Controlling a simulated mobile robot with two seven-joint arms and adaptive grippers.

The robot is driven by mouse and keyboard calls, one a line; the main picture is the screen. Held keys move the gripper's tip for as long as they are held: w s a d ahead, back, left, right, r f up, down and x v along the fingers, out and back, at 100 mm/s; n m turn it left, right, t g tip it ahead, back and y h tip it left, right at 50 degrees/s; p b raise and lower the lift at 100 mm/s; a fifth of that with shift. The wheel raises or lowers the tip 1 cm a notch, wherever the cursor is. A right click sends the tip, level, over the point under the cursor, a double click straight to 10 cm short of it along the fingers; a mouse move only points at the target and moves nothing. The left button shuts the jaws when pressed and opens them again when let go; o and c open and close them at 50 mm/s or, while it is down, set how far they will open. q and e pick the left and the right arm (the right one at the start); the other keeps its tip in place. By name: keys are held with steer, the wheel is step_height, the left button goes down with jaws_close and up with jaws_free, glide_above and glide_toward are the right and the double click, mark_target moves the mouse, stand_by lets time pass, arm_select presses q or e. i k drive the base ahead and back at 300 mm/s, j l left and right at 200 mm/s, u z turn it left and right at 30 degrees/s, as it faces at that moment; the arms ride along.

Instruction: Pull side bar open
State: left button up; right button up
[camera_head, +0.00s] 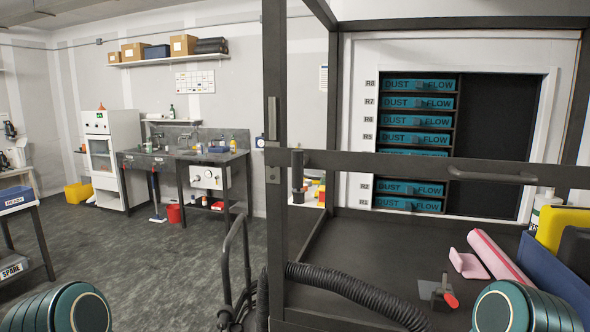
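A dark horizontal bar (400,163) crosses the front of the black bench frame, from the left post to the right edge of the picture. It looks level and closed across the opening. A dark handle (493,177) is fixed along its right part. A short upright dark piece (297,172) sits at its left end, beside the post. Only rounded teal parts of my two arms show at the bottom left and bottom right. Neither gripper is in view.
Behind the bar is a rack of teal "DUST FLOW" units (416,115). The bench top (375,235) holds a pink object (497,258), a red-tipped metal piece (440,294) and a blue bin (553,272). A black hose (350,287) runs low in front. Open floor (140,262) lies left.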

mark_target(516, 172)
steer(key=z, duration=1.4)
steer(key=i+j+u, duration=0.2)
